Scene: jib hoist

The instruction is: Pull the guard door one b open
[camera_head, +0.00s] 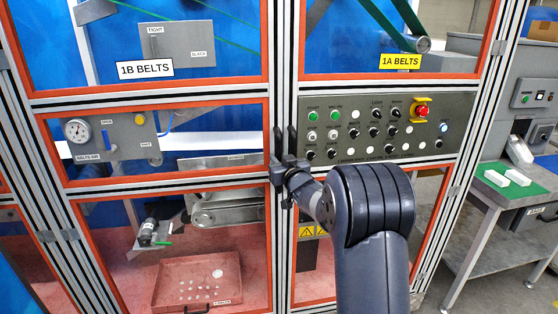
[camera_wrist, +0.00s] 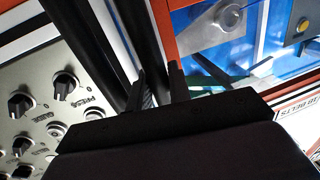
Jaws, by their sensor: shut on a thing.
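Guard door one b (camera_head: 264,60) is the left orange-edged, aluminium-framed door with clear panes. It carries the "1B BELTS" label (camera_head: 145,68) and looks closed against the middle posts. My gripper (camera_head: 284,166) is at the door's right edge, about mid-height, shut on a dark upright handle there. The fingers and wrist hide much of the handle. In the wrist view my gripper's two dark fingers (camera_wrist: 157,88) point at the dark bars along the frame, with a narrow gap between them. The grip itself is hard to make out.
A control panel (camera_head: 386,127) with knobs and a red stop button (camera_head: 421,111) lies right of my gripper. Behind the left panes are a gauge plate (camera_head: 105,132) and a red tray (camera_head: 197,283). A grey bench (camera_head: 480,211) stands at the right, with open floor before it.

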